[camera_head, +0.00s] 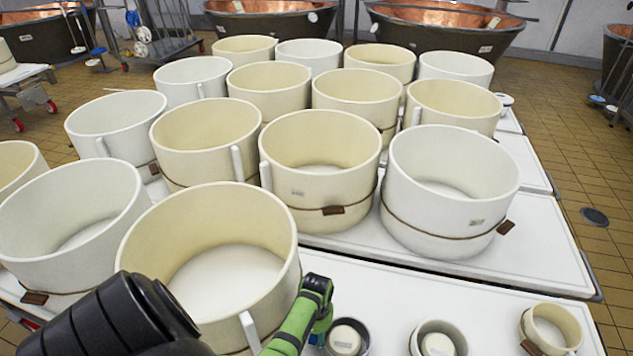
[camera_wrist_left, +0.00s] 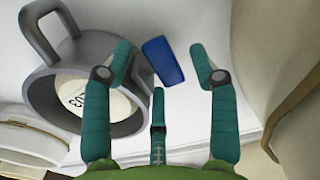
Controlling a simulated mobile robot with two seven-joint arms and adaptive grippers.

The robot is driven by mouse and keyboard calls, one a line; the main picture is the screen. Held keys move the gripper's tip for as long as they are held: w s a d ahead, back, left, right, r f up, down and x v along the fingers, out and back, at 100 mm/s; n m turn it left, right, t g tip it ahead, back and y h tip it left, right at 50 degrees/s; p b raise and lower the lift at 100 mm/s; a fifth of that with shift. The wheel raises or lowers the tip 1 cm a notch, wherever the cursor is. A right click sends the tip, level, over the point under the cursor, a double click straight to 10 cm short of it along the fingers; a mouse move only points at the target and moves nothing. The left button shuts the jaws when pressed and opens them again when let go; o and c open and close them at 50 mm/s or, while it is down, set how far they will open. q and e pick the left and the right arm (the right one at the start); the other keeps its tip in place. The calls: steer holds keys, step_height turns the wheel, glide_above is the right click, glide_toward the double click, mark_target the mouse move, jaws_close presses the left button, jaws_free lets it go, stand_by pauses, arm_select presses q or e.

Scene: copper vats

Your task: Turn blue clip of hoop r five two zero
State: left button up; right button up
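A dark blue clip (camera_wrist_left: 163,61) lies on the white table surface in the left wrist view. It looks like a flat, slightly tilted block. My left gripper (camera_wrist_left: 161,50) has its green-teal fingers spread, one on each side of the clip, with a third finger below it; nothing is held. In the head view my left gripper (camera_head: 316,300) reaches over the front table beside the large cream hoop (camera_head: 215,280). Which hoop is r five two zero cannot be read from the labels. My right gripper is not in view.
Small round moulds (camera_head: 347,338), (camera_head: 438,338) and (camera_head: 551,328) stand along the front table (camera_head: 490,310). A grey handled cup (camera_wrist_left: 95,95) stands close left of my fingers. Several large cream and white hoops fill the tables behind. Copper vats (camera_head: 440,25) stand at the back.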

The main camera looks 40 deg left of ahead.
mark_target(315, 341)
arm_select(q)
steer(key=c, duration=1.1)
steer(key=shift+s+d+r+t+p, duration=0.1)
steer(key=shift+s+r+t+p, duration=0.15)
steer(key=shift+p, duration=0.45)
steer(key=shift+w+f+t+y, duration=0.1)
steer(key=shift+f+t+y, duration=0.1)
steer(key=shift+t+y, duration=0.15)
steer(key=o, duration=1.2)
steer(key=shift+w+r, duration=0.1)
steer(key=r, duration=0.4)
steer(key=s+r, duration=0.1)
steer(key=r, duration=0.6)
steer(key=shift+s+d+r, duration=0.2)
steer(key=shift+d+r, duration=0.1)
steer(key=shift+d, duration=0.05)
